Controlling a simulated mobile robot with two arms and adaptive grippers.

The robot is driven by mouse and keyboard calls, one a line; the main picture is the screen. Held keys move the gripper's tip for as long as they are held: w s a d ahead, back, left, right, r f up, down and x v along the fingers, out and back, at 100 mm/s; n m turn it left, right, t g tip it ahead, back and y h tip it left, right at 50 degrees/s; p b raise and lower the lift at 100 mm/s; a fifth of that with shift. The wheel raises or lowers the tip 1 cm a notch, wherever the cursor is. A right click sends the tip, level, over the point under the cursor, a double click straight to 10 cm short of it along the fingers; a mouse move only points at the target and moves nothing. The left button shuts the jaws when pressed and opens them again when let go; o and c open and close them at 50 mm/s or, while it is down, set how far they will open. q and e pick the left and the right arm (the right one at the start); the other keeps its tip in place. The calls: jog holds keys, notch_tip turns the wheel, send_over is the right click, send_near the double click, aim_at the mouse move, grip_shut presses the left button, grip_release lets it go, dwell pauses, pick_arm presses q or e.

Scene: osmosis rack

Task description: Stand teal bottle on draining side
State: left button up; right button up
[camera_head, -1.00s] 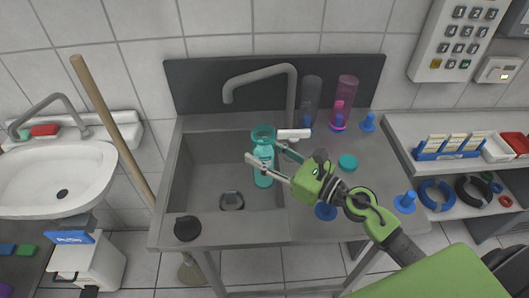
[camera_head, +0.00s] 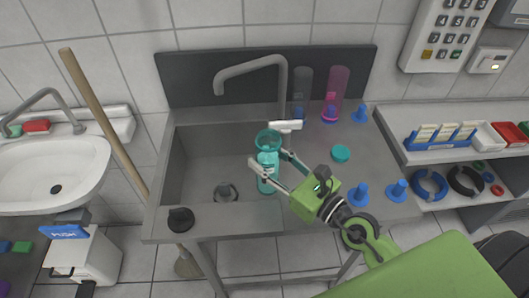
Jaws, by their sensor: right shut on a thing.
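The teal bottle (camera_head: 267,174) is upright between the fingers of my right gripper (camera_head: 270,161), over the right part of the sink basin. It has a wide round teal top and a pale label. My right gripper is shut on it. Whether the bottle's base touches anything is hard to tell. The flat grey draining side (camera_head: 322,178) lies to the right of the basin. A teal round cap (camera_head: 341,153) lies on it. My left gripper is not in view.
A grey tap (camera_head: 250,68) arches over the basin (camera_head: 200,165). Clear and pink cylinders (camera_head: 337,90) stand at the back right. Blue stoppers (camera_head: 360,193) stand on the draining side's right part. A black round thing (camera_head: 181,219) sits at the front left rim.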

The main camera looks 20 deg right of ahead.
jog(key=s+d+r+m+t+h, duration=0.1)
jog(key=s+m+h, duration=0.3)
jog(key=s+h, duration=0.3)
jog(key=shift+s+r+m+t, duration=0.3)
jog(key=shift+s, duration=1.55)
